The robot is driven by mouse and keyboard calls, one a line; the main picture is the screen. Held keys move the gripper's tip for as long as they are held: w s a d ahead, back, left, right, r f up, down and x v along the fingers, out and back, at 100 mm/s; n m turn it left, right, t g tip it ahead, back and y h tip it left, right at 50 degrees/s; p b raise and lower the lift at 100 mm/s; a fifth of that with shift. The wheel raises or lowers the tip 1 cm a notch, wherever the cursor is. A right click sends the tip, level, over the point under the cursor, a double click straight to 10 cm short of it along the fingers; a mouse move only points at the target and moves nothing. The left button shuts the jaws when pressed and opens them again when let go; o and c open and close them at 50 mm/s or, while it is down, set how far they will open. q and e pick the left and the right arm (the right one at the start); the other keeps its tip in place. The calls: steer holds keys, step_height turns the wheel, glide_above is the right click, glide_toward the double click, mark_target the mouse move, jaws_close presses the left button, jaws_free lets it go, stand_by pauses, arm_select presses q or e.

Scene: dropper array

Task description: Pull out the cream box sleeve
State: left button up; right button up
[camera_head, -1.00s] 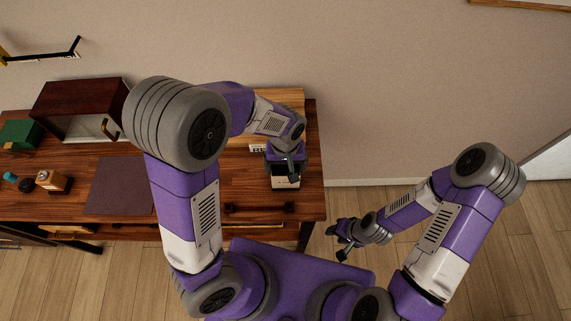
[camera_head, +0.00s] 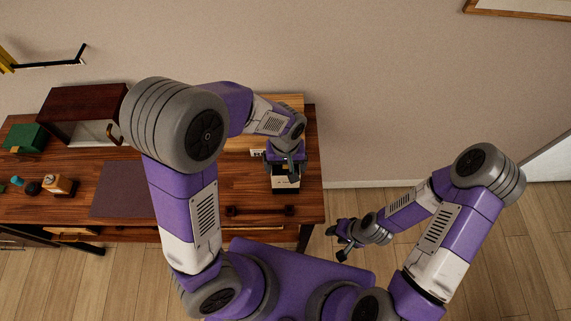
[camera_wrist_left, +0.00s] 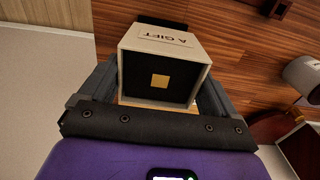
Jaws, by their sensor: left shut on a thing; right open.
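The cream box sleeve (camera_wrist_left: 160,42) shows in the left wrist view, with "A GIFT" printed on its top and a dark inner box (camera_wrist_left: 158,76) with a gold square inside its open end. My left gripper (camera_wrist_left: 158,100) has a finger on each side of the sleeve and is shut on it. In the head view, my left gripper (camera_head: 286,164) is over the right part of the desk, and the sleeve (camera_head: 286,182) shows just below it, partly hidden. My right gripper (camera_head: 341,239) is open and empty, beyond the desk's right edge over the floor.
A wooden desk (camera_head: 215,205) spans the left side. On it are a dark wood cabinet (camera_head: 85,100), a green box (camera_head: 25,138), a dark mat (camera_head: 120,187) and a small wooden stand (camera_head: 57,184). A bar handle (camera_head: 260,211) lies at the front edge.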

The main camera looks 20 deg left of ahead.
step_height(320, 180, up, 11)
steer(key=p, duration=1)
stand_by(1.1)
steer(key=shift+f, duration=0.15)
